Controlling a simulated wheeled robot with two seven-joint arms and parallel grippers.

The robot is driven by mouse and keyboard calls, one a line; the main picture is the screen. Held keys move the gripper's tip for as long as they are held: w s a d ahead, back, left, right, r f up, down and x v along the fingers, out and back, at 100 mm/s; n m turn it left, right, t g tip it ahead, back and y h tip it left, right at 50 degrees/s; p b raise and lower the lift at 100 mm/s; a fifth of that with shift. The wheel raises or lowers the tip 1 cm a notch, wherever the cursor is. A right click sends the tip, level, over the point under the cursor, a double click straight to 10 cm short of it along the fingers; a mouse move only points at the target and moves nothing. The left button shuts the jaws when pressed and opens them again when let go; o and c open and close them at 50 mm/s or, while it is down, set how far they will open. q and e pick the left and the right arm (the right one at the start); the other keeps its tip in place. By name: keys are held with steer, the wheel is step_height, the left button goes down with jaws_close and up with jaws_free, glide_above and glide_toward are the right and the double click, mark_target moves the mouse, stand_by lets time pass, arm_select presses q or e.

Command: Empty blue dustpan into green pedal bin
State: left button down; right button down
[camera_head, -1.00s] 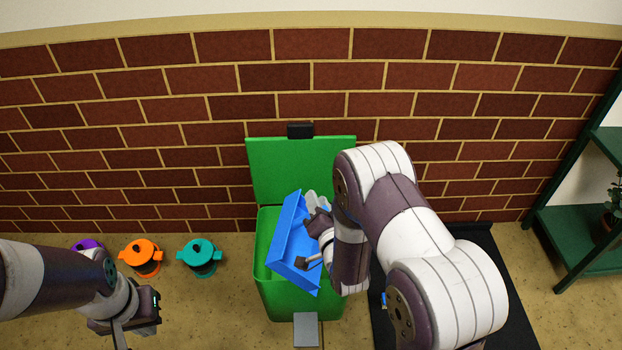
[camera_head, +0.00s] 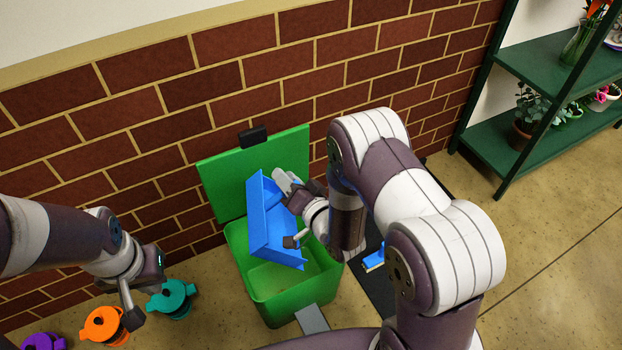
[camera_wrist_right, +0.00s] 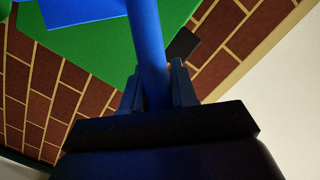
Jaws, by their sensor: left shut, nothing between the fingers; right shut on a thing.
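The green pedal bin (camera_head: 279,309) stands against the brick wall with its lid (camera_head: 226,180) open and leaning back. The blue dustpan (camera_head: 266,222) is tilted steeply over the bin's opening. My right gripper (camera_head: 297,215) is shut on the dustpan's handle; the right wrist view shows the blue handle (camera_wrist_right: 147,38) between the fingers (camera_wrist_right: 157,88). No loose debris can be made out on the pan or in the visible part of the bin. My left gripper (camera_head: 131,312) is shut and empty, above the floor left of the bin, close to the teal canister.
Teal (camera_head: 172,299), orange (camera_head: 105,326) and purple (camera_head: 43,341) lidded canisters stand on the floor at left. A grey pedal (camera_head: 312,319) juts from the bin's front. A dark mat (camera_head: 378,287) with a blue item (camera_head: 374,259) lies right. Green shelves (camera_head: 508,118) hold plants.

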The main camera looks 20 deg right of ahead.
steer(key=a, duration=0.2)
steer(key=a+n, duration=0.1)
steer(key=a, duration=0.1)
steer(key=a+n+p, duration=0.1)
steer(key=shift+w+a+g, duration=0.3)
steer(key=shift+a+g, duration=0.1)
steer(key=a+f+n+g+h+p, duration=0.1)
steer(key=a+f+n+h, duration=0.2)
steer(key=a, duration=0.7)
steer(key=shift+w+f+n+g, duration=0.2)
steer(key=shift+w+n+g, duration=0.2)
steer(key=shift+n, duration=0.7)
